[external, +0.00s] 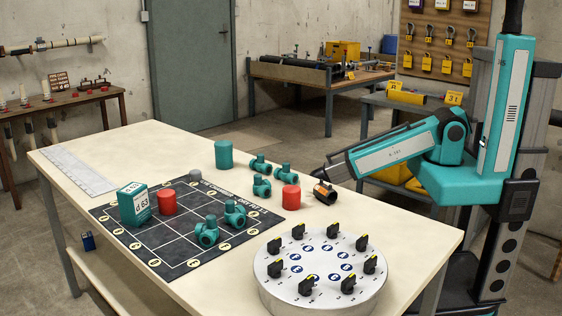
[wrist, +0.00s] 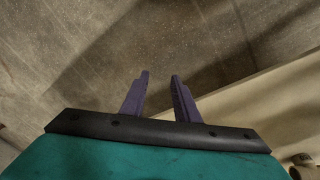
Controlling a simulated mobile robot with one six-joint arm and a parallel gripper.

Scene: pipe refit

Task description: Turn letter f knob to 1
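A round light-grey drum (external: 322,300) stands at the near right corner of the table. Several black knobs (external: 333,230) with yellow marks sit in a ring on its top. Blue discs with white signs lie inside the ring; the letters are too small to read, so I cannot tell which knob is f or where it points. My gripper (wrist: 160,76) shows two purple fingers, apart, with nothing between them. In the external view my arm reaches left over the table's far right edge, behind the drum and apart from it; the fingers are not clear there. No knob shows in the wrist view.
A dark and orange fitting (external: 325,192) lies close below my arm's end, near a red cylinder (external: 291,198). Teal fittings (external: 262,187), a teal cylinder (external: 223,155) and a black grid mat (external: 185,262) occupy the table's middle. The wrist view shows floor and the table edge (wrist: 270,105).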

